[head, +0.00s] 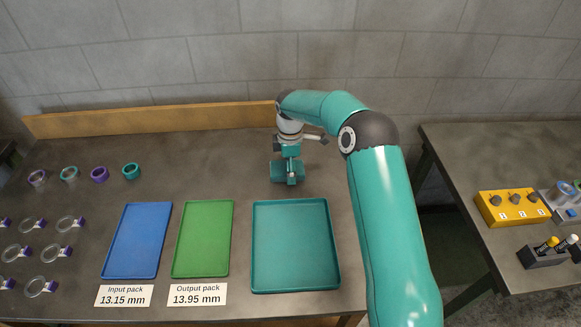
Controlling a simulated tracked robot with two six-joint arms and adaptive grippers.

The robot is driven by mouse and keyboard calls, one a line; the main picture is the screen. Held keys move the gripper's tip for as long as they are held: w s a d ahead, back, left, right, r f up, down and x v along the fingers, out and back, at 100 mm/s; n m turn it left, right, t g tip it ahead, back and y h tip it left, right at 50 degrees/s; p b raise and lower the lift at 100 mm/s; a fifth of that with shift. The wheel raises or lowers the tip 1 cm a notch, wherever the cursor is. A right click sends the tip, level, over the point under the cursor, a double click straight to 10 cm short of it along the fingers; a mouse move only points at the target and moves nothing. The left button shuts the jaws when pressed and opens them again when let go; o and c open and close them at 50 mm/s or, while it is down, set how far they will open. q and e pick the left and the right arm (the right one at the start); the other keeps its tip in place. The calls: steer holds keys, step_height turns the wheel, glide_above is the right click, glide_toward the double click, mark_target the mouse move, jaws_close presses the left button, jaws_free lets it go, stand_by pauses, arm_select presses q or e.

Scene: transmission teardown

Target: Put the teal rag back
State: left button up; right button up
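A small teal piece (278,174), likely the teal rag, lies or hangs low at the back of the table, behind the teal tray. My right gripper (290,172) comes down over it from above, with its fingers at the middle of the piece. The fingers are small and partly merge with the teal, so I cannot tell whether they are shut on it or whether it touches the table. My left gripper is not in view.
The teal tray (295,287), green tray (203,240) and blue tray (137,240) look empty. Rings, including a purple one (99,175), stand at the left. A wooden ledge (150,119) runs along the back. A second table with a yellow block (512,207) is at the right, across a gap.

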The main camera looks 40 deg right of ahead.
step_height(320, 180, up, 12)
stand_by(0.6)
stand_by(0.4)
